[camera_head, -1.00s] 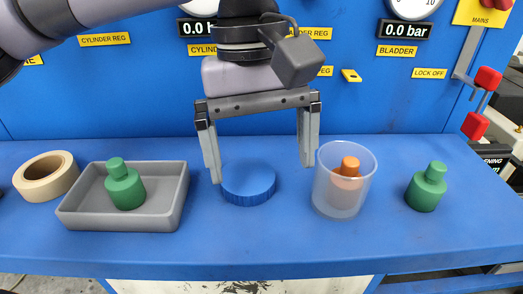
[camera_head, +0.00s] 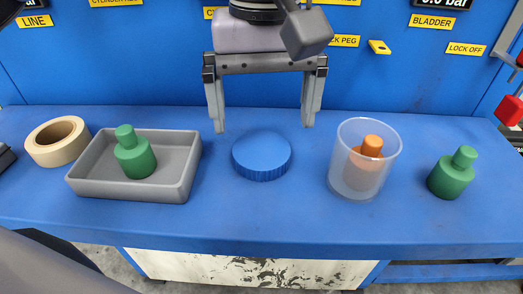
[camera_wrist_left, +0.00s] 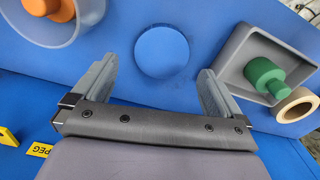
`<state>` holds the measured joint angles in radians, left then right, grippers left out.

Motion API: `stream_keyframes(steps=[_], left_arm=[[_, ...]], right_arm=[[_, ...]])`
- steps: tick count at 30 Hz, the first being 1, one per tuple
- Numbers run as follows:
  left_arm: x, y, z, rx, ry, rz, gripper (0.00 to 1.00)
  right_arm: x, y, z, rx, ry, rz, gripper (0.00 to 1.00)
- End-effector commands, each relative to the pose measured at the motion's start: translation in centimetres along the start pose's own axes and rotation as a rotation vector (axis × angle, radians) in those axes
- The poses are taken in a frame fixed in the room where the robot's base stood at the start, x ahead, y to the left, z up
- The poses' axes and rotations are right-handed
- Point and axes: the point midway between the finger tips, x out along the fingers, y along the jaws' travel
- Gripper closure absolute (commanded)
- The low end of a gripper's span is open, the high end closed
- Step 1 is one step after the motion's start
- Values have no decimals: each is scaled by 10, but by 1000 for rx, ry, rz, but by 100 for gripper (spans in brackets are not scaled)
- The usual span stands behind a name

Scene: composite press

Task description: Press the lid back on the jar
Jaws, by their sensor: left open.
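The blue lid (camera_head: 261,156) lies flat on the blue bench, and it also shows in the left wrist view (camera_wrist_left: 162,52). The clear jar (camera_head: 364,160) stands upright and uncovered to the right of the lid, with an orange peg-like piece (camera_head: 367,156) inside. The jar shows in part at the upper left of the left wrist view (camera_wrist_left: 64,38). My left gripper (camera_head: 264,124) is open and empty. Its fingers point down behind the lid in the head view, apart from it. My right gripper is not in view.
A grey tray (camera_head: 187,180) holding a green piece (camera_head: 134,153) sits left of the lid, with a tape roll (camera_head: 56,141) beyond it. Another green piece (camera_head: 453,173) stands right of the jar. A blue panel rises behind the bench. Bench in front of the lid is clear.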

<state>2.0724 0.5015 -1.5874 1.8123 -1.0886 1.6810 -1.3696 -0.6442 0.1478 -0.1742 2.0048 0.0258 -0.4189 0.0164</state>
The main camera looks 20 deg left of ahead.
Motion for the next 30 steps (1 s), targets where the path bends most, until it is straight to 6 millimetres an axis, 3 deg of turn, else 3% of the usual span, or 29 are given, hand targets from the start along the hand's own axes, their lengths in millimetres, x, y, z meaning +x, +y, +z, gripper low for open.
stream_keyframes(steps=[5,15,26,27,30], left_arm=[[7,-1,0,0,0,0,0],[50,-4,0,1,0,0,0],[52,-3,0,1,-1,1,0],[52,-3,0,1,-1,1,6],[52,-3,0,1,-1,1,39]], right_arm=[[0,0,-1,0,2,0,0],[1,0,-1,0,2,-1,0],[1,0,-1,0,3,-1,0],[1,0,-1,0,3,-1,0],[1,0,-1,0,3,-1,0]])
